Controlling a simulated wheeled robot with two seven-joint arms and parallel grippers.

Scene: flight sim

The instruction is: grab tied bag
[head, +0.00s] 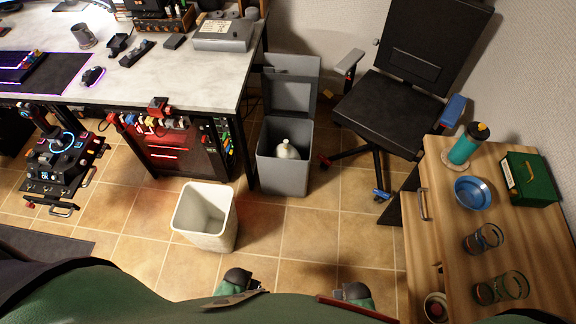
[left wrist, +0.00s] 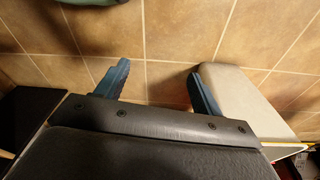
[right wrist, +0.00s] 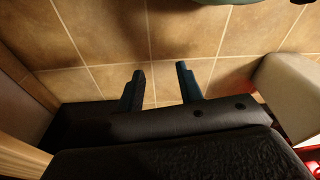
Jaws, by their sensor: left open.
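A white tied bag (head: 287,150) with a knotted top sits inside the tall grey bin (head: 283,179), whose lid is raised at the back. Neither gripper is near the bag, and the bag shows in neither wrist view.
A white bin (head: 228,238), seemingly empty, stands on the tiles nearer me, left of the grey bin. A desk (head: 165,75) is behind on the left, an office chair (head: 385,115) behind on the right. A wooden cabinet (head: 450,230) with cups stands at right.

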